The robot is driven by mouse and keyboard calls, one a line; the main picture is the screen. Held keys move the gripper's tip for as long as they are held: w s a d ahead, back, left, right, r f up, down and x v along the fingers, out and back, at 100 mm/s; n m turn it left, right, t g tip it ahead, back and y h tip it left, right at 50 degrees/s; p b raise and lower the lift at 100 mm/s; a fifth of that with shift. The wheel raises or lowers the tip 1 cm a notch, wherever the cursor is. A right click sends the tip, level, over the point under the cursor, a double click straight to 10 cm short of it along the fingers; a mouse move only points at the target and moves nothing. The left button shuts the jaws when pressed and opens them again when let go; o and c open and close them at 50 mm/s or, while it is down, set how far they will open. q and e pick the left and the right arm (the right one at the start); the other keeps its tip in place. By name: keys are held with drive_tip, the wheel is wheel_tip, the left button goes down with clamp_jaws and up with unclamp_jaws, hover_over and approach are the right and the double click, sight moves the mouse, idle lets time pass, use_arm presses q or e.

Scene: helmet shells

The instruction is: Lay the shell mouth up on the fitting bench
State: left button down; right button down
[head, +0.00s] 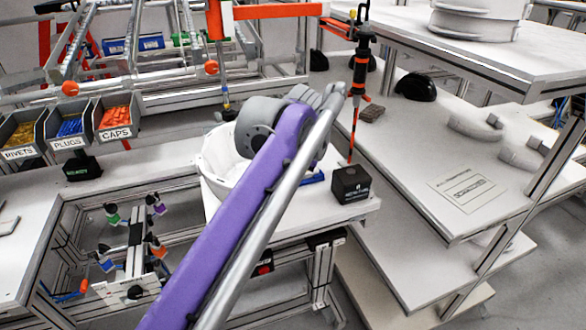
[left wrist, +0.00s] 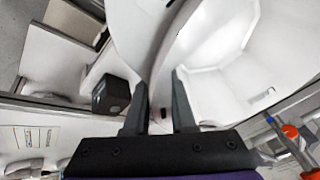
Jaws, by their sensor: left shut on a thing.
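A white helmet shell (head: 213,160) is at the middle of the head view, over a small white bench top (head: 335,207). My purple left arm hides much of it. It looks mouth up, and I cannot tell whether it touches the bench. In the left wrist view the shell's hollow inside (left wrist: 225,75) fills the upper right. My left gripper (left wrist: 158,108) is shut on the shell's wall, one finger on each side. In the head view its fingers are hidden behind the arm. My right gripper is not in view.
A black box (head: 350,184) stands on the bench top, right of the shell; it also shows in the left wrist view (left wrist: 111,94). A black and orange hanging tool (head: 361,75) is above it. Labelled bins (head: 115,117) stand left. A black helmet (head: 415,87) sits on the right shelf.

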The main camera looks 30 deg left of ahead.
use_arm(q)
wheel_tip(320, 180, down, 6)
drive_tip(key=b, duration=0.2)
drive_tip(key=shift+b, duration=0.35)
drive_tip(key=shift+f, duration=0.1)
drive_tip(key=c, duration=0.7)
unclamp_jaws()
drive_tip(key=p+v, duration=0.1)
drive_tip(key=v, duration=1)
drive_tip(key=shift+d+f, duration=0.1)
drive_tip(key=shift+f, duration=0.05)
